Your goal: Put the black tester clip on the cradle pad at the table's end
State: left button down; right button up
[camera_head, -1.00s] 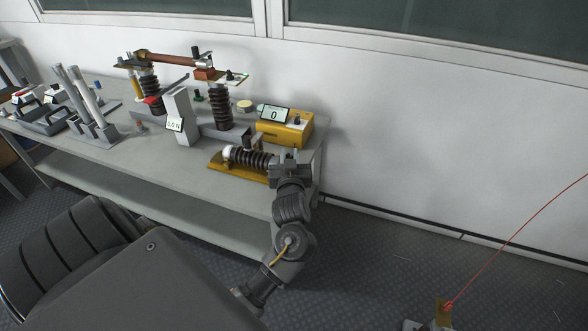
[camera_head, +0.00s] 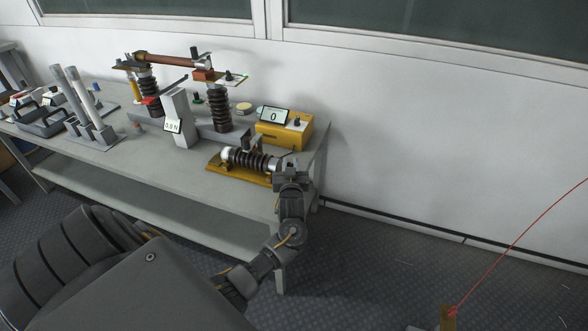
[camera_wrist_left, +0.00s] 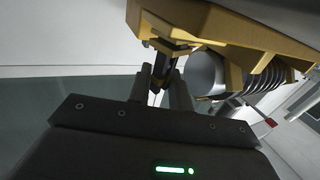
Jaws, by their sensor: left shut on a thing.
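My left gripper (camera_head: 291,168) is at the right end of the table, beside the right end of a yellow cradle (camera_head: 226,172) that bears a ribbed dark insulator (camera_head: 246,160). In the left wrist view its fingers (camera_wrist_left: 163,84) are shut on a small black piece, apparently the black tester clip (camera_wrist_left: 163,64), close against the cradle's yellow end (camera_wrist_left: 210,42). The clip is mostly hidden by the fingers, and I cannot tell whether it touches the pad. At the bottom edge of the head view, a brown-yellow piece with a red lead (camera_head: 447,318) stands by a grey part, perhaps my right gripper.
A yellow meter (camera_head: 299,132) reading 0 stands behind the cradle. A grey post with a small display (camera_head: 178,118) and a fuse on two ribbed insulators (camera_head: 220,112) stand to the left. Grey tubes (camera_head: 88,100) stand farther left. The floor right of the table is clear.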

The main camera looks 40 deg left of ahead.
pick_arm(q)
jog(key=shift+f, duration=0.2)
jog(key=c, duration=1.6)
grip_release()
jog(key=shift+o, duration=0.2)
pick_arm(e)
jog(key=shift+w+r, duration=0.25)
jog(key=shift+r, duration=0.05)
pick_arm(q)
jog(key=shift+r, duration=0.15)
